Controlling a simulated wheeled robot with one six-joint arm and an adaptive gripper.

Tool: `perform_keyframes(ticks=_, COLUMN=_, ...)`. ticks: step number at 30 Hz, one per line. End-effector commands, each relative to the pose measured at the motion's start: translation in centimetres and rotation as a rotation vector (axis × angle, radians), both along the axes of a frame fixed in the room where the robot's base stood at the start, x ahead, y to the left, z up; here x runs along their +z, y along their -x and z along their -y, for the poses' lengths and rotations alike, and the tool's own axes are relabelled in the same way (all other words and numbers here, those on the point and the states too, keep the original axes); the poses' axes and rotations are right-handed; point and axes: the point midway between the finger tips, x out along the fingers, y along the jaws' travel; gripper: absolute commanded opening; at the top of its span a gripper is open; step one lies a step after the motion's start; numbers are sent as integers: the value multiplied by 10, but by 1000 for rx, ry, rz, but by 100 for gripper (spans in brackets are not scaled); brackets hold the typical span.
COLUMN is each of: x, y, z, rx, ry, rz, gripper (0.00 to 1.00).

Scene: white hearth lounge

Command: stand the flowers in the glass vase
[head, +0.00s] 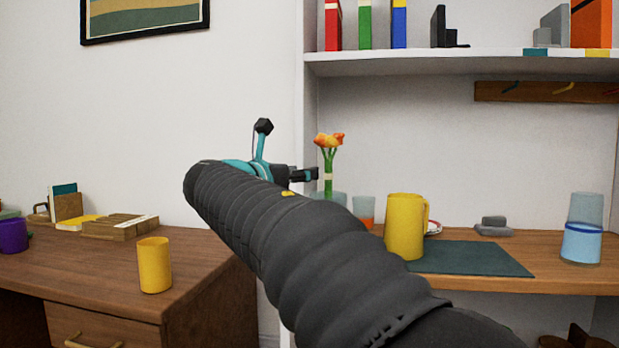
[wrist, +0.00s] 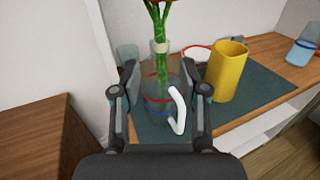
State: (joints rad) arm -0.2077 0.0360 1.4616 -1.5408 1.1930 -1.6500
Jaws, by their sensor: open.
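The flowers (head: 329,150), orange blooms on green stems with a pale band, stand upright just beyond my gripper (head: 288,150). In the wrist view the stems (wrist: 162,66) run down into the clear glass vase (wrist: 152,78), which shows faintly around them. Red and blue rings and a white curved handle show low in front; I cannot tell whether they belong to the vase or another glass vessel. My gripper (wrist: 162,93) is open, its fingers apart on either side of the glass, holding nothing visible. In the head view my arm hides most of the vase.
A shelf (head: 450,62) overhangs. A yellow cup (head: 154,265) stands on the left desk (head: 210,265).

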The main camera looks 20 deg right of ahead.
Motion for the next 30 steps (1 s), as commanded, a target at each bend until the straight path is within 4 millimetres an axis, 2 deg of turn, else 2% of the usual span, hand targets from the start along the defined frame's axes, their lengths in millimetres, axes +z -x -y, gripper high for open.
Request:
perform_keyframes(ticks=10, x=-2, y=4, z=-2, rx=0, ry=-13, rz=5, gripper=44)
perform_keyframes(ticks=14, x=-24, y=21, z=6, rx=5, ry=-151, rz=54, gripper=44)
perform_keyframes(ticks=17, x=-64, y=51, z=13, rx=-8, ry=-384, rz=141, gripper=44)
perform_keyframes(ticks=22, x=-154, y=121, z=10, rx=-131, ry=-896, rz=349, gripper=44)
perform_keyframes(ticks=26, x=-221, y=177, z=-8, rx=-317, ry=-1273, rz=532, gripper=44)
perform_keyframes(ticks=30, x=-287, y=236, z=-37, rx=-599, ry=-1634, rz=745, gripper=44)
